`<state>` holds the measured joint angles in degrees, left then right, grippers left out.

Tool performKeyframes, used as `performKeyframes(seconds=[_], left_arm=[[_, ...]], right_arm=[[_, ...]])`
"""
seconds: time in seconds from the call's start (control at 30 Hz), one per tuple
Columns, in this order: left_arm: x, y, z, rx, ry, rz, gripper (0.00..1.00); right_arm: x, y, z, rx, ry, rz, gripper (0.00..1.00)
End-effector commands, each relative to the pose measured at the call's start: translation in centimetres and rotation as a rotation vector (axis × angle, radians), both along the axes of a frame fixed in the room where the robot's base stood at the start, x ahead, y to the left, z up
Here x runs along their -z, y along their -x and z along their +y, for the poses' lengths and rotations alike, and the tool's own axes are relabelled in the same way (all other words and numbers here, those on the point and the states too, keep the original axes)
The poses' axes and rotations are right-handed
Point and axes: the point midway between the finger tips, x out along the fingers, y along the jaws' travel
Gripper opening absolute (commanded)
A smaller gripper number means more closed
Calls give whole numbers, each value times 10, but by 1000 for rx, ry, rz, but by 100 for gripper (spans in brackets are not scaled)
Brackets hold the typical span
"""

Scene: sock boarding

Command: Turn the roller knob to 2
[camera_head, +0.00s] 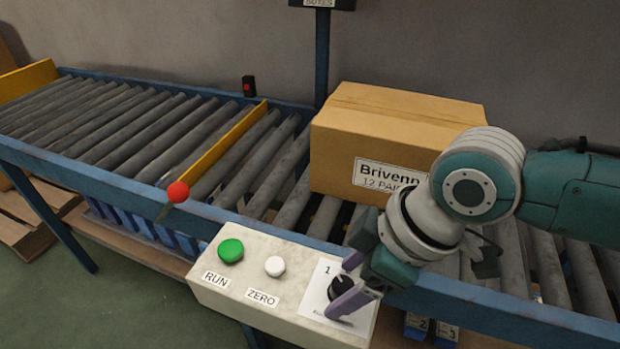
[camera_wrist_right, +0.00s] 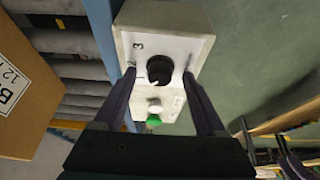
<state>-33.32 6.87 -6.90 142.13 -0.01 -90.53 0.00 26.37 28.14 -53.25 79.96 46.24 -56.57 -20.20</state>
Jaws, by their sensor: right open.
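The roller knob (camera_head: 341,289) is a round black dial on a white plate at the right end of the cream control box (camera_head: 215,283). In the head view a "1" shows at the plate's upper left; my gripper hides other marks. In the right wrist view the knob (camera_wrist_right: 159,69) has a white pointer mark at its lower, slightly left edge, and a "3" shows at the plate's upper left. My right gripper (camera_head: 342,286) is open at the knob, one finger on each side. In the right wrist view its fingers (camera_wrist_right: 158,76) flank the knob; contact is unclear. My left gripper is not in view.
A green RUN button (camera_head: 231,250) and a white ZERO button (camera_head: 275,266) sit left of the knob. A roller conveyor (camera_head: 110,125) runs behind the box, with a cardboard carton (camera_head: 335,150) on it. A red ball (camera_head: 178,192) tops a lever by the yellow bar (camera_head: 222,148).

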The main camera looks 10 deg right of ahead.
Motion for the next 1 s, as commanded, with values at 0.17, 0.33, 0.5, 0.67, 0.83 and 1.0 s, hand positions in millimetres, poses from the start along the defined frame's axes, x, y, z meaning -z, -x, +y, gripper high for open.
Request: performKeyframes(seconds=[0.17,0.33,0.5,0.67,0.83,1.0], left_arm=[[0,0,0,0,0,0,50],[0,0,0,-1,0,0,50],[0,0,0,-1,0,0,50],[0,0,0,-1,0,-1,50],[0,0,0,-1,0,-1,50],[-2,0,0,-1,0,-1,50]], right_arm=[[-1,0,0,0,0,0,64],[-1,0,0,1,0,0,45],[-1,0,0,1,0,0,26],[-1,0,0,1,0,0,8],[-1,0,0,1,0,0,0],[-1,0,0,9,-1,1,0]])
